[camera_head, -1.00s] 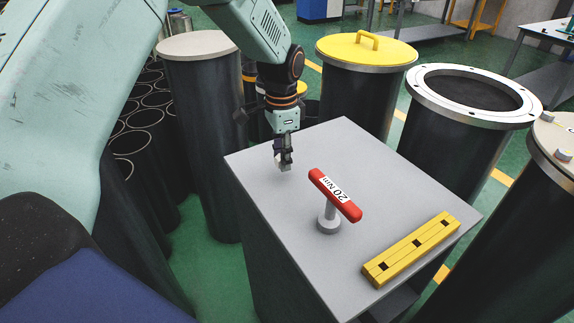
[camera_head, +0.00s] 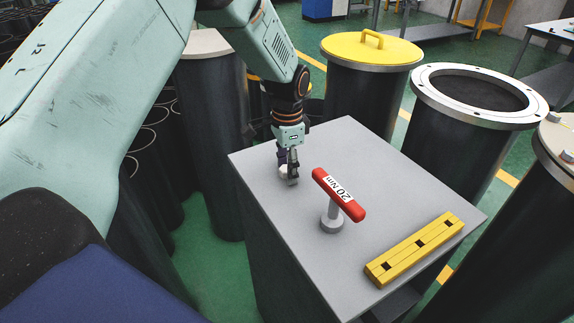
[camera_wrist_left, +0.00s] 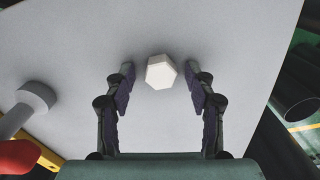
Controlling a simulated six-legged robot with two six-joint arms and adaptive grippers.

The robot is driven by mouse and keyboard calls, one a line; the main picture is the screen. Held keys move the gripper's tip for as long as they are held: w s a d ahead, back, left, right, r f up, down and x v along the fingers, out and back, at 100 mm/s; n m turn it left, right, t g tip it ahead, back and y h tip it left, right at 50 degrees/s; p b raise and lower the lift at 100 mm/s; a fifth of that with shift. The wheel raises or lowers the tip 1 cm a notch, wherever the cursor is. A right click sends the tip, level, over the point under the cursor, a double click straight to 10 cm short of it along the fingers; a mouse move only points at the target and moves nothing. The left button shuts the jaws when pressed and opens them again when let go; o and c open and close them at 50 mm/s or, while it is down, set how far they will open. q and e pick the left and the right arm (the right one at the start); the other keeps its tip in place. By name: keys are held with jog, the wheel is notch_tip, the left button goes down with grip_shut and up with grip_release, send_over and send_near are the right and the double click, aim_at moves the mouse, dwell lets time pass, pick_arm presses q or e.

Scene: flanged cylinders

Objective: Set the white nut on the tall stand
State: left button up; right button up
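A small white hexagonal nut (camera_wrist_left: 160,71) lies on the grey tabletop (camera_head: 340,145). In the left wrist view it sits between and just beyond my two open fingers, with a gap on each side. My left gripper (camera_wrist_left: 160,78) is pointed down at the table; in the head view the gripper (camera_head: 290,178) is low over the back left of the top and largely hides the nut (camera_head: 284,170). A cylinder with a flat pale top (camera_head: 205,44) stands behind left, partly hidden by my arm; I cannot tell whether it is the tall stand. My right gripper is not in view.
A red-handled "20 Nm" tool (camera_head: 338,195) stands upright on a round grey foot close to the gripper's right. A yellow bar with square holes (camera_head: 413,248) lies near the front right edge. Yellow-lidded (camera_head: 372,48) and ring-flanged (camera_head: 480,95) cylinders stand behind.

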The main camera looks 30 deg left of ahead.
pick_arm(q)
jog(key=shift+s, duration=0.1)
jog(key=shift+r, duration=0.1)
jog(key=shift+r, duration=0.2)
notch_tip(320, 180, up, 12)
jog(key=shift+f, duration=0.15)
dwell(0.4)
dwell(0.4)
